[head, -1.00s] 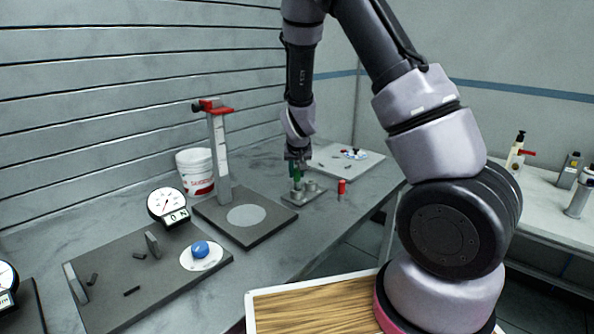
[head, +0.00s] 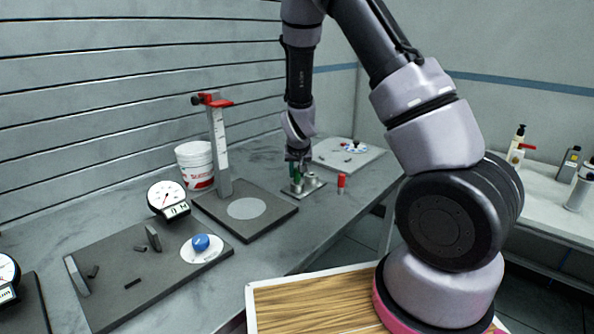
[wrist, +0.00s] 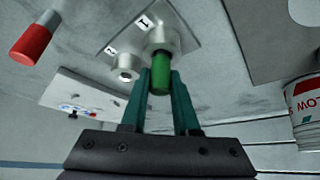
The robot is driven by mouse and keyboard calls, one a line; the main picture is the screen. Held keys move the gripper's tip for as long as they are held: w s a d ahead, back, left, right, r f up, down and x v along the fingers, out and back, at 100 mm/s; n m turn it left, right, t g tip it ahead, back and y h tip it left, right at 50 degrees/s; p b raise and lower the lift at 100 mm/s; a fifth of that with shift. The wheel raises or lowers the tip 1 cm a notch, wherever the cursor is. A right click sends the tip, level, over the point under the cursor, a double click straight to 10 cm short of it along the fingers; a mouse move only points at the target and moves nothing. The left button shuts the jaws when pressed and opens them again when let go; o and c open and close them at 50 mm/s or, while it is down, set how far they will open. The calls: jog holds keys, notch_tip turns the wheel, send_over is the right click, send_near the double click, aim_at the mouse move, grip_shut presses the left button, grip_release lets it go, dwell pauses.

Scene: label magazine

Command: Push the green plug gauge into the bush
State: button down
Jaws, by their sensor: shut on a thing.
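The green plug gauge (wrist: 160,78) is held upright between the teal fingers of my gripper (wrist: 162,92), which is shut on it. Its far end meets the mouth of the bush marked 1 (wrist: 158,38) in the wrist view; how deep it sits is hidden. A second, shorter bush marked 2 (wrist: 125,65) stands beside it on the same metal plate (wrist: 185,22), empty. In the head view my gripper (head: 298,165) is over the plate (head: 314,189), and the green gauge shows only in part.
A red-capped pin (head: 341,184) stands just right of the plate. A height stand (head: 222,160) on a dark base, a white tub (head: 193,160) and a dial gauge board (head: 120,275) are to the left. A pale board (head: 365,160) lies behind.

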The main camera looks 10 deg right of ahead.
jog(key=shift+f, duration=0.25)
jog(key=c, duration=0.6)
grip_release()
jog(key=shift+v, duration=5.4)
